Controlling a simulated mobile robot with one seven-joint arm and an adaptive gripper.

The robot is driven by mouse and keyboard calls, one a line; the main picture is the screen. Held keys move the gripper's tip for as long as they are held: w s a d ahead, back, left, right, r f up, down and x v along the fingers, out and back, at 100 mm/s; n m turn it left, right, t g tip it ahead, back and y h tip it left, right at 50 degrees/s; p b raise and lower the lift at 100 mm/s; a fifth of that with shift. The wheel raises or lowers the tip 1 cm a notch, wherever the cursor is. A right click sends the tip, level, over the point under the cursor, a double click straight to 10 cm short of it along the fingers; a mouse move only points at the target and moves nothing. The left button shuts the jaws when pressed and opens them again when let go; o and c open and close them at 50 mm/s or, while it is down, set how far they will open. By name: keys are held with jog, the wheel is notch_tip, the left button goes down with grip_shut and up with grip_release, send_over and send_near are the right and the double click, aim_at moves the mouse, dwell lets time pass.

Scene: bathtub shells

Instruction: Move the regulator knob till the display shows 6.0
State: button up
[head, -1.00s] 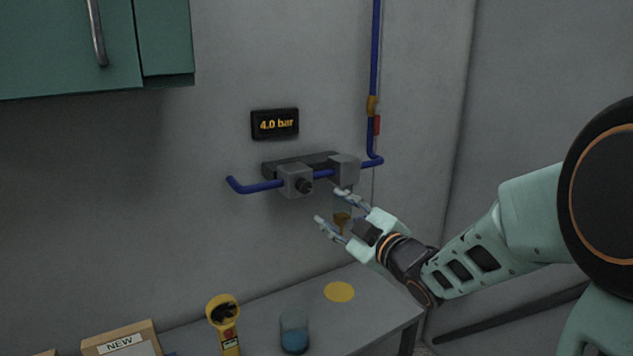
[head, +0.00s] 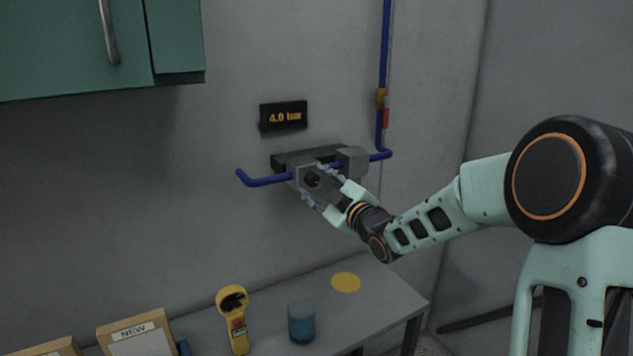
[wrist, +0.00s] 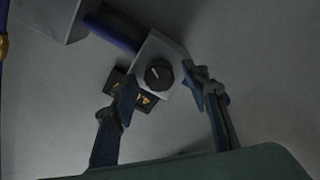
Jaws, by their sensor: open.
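The regulator is a grey block (head: 301,176) on the blue pipe, with a round black knob (head: 312,180) on its front. The knob, with a pale pointer mark, also shows in the wrist view (wrist: 159,74). The black display (head: 284,116) above it reads 4.0 bar in yellow; in the wrist view it is partly hidden behind the block and a finger. My gripper (head: 323,184) is open at the regulator, just right of the knob in the head view. In the wrist view its fingers (wrist: 165,98) stand apart on either side, with the knob beyond the gap between them.
A second grey block (head: 352,161) sits on the pipe close to my gripper. The blue pipe (head: 384,60) rises at the right with a yellow and red fitting.

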jog(key=c, duration=1.2)
jog(key=shift+o, duration=0.2)
jog(key=m+b, duration=0.1)
jog(key=m, duration=0.2)
jog(key=shift+m, duration=2.3)
jog(key=o, duration=1.2)
jog(key=shift+c, duration=0.2)
